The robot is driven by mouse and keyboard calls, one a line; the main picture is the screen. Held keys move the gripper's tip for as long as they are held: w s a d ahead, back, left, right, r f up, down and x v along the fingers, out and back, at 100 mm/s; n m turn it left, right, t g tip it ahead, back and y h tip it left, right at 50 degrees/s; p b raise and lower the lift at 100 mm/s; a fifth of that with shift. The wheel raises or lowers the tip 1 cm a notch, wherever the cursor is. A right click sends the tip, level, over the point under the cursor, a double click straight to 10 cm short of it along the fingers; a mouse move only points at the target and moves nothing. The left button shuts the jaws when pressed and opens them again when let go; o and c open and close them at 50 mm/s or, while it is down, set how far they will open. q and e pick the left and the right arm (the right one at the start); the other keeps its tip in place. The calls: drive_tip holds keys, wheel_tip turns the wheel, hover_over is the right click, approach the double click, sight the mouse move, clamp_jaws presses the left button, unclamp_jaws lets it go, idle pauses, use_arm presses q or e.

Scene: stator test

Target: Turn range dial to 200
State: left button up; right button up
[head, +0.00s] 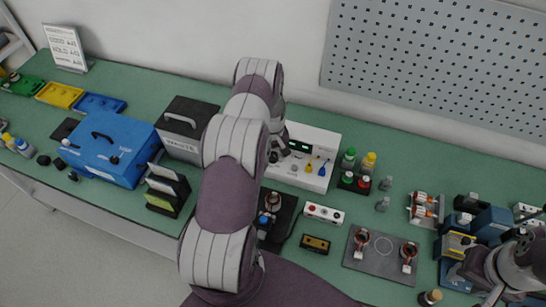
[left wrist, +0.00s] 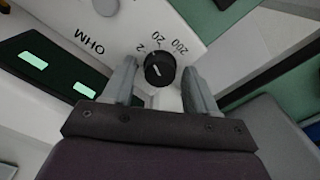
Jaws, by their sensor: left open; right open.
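The white meter box (head: 318,137) stands mid-table in the head view. It has green-lit displays and coloured jacks on its front. In the left wrist view the black range dial (left wrist: 160,68) sits on the white panel under the marks 2, 20 and 200. A short white line shows on the dial, but I cannot tell which mark it points to. My left gripper (left wrist: 158,85) is open, with one finger on each side of the dial; contact is unclear. It also shows at the meter's left side in the head view (head: 279,150). My right gripper (head: 497,294) is open at the lower right, away from the meter.
A grey mat (head: 381,263) with copper-coloured coils lies in front right. A pegboard (head: 435,65) hangs behind.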

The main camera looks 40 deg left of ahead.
use_arm(q)
drive_tip(key=c, duration=0.8)
drive_tip(key=shift+f+m+b, duration=0.15)
drive_tip(key=shift+m+b, duration=0.2)
drive_tip(key=shift+m, duration=0.25)
drive_tip(key=m+b, duration=0.1)
drive_tip(key=m, duration=0.1)
drive_tip(key=shift+f+m, duration=0.15)
drive_tip(key=shift+m, duration=0.25)
drive_tip(key=m, duration=0.2)
drive_tip(key=shift+m+b, duration=0.3)
drive_tip(key=shift+b, duration=0.1)
drive_tip(key=m, duration=0.2)
drive_tip(key=shift+m, duration=0.3)
drive_tip(key=m, duration=0.2)
drive_tip(key=m+b, duration=0.1)
drive_tip(key=m, duration=0.1)
drive_tip(key=shift+r, duration=0.3)
drive_tip(key=o, duration=0.8)
